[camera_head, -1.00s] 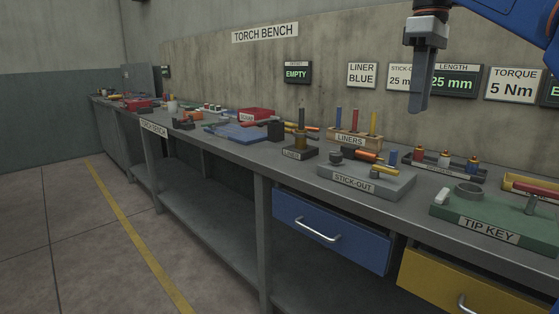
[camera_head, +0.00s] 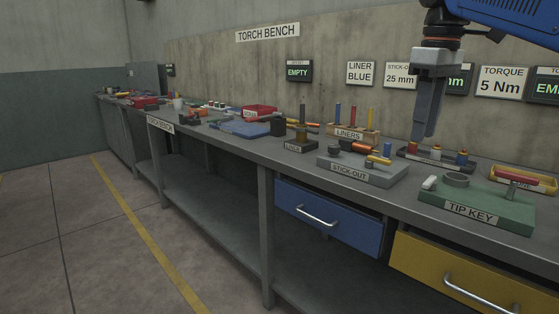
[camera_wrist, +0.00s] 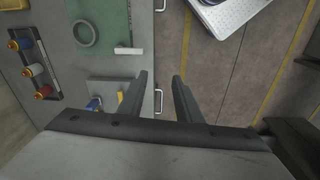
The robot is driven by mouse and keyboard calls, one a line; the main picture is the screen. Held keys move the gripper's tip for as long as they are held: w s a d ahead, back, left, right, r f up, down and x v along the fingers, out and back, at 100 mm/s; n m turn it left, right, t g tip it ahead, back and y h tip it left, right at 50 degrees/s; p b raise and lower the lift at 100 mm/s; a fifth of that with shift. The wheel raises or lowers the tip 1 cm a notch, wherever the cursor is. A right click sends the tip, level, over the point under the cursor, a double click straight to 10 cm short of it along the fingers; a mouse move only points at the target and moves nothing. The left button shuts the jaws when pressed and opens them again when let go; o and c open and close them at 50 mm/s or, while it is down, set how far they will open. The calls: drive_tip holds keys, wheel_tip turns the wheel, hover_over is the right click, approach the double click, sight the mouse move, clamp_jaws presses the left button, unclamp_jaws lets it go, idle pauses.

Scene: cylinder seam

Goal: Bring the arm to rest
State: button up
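My gripper (camera_head: 427,136) hangs at the upper right in the head view, fingers pointing down, above the back of the torch bench (camera_head: 232,148). In the wrist view its two fingers (camera_wrist: 159,76) stand apart with a clear gap and nothing between them. My blue arm comes in from the top right corner. The green tip key block (camera_head: 487,206) and the grey stick-out block (camera_head: 362,172) stand on the bench below the gripper, apart from it.
A liners rack (camera_head: 352,134) and a tray of small coloured parts (camera_head: 436,156) stand towards the back. A blue drawer (camera_head: 329,217) and a yellow drawer (camera_head: 470,277) sit under the top. Open floor (camera_head: 75,230) lies at the left.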

drive_tip(key=s+f+m+t, duration=0.1)
drive_tip(key=s+f, duration=0.4)
drive_tip(key=f, duration=0.6)
drive_tip(key=s+f+m+t, duration=0.1)
drive_tip(key=s+f+m, duration=0.3)
drive_tip(key=f, duration=0.8)
drive_tip(key=s+f+m+t, duration=0.2)
drive_tip(key=s+f, duration=0.6)
drive_tip(key=f, duration=0.4)
drive_tip(key=shift+s+a+f, duration=0.15)
drive_tip(key=shift+s+f, duration=0.05)
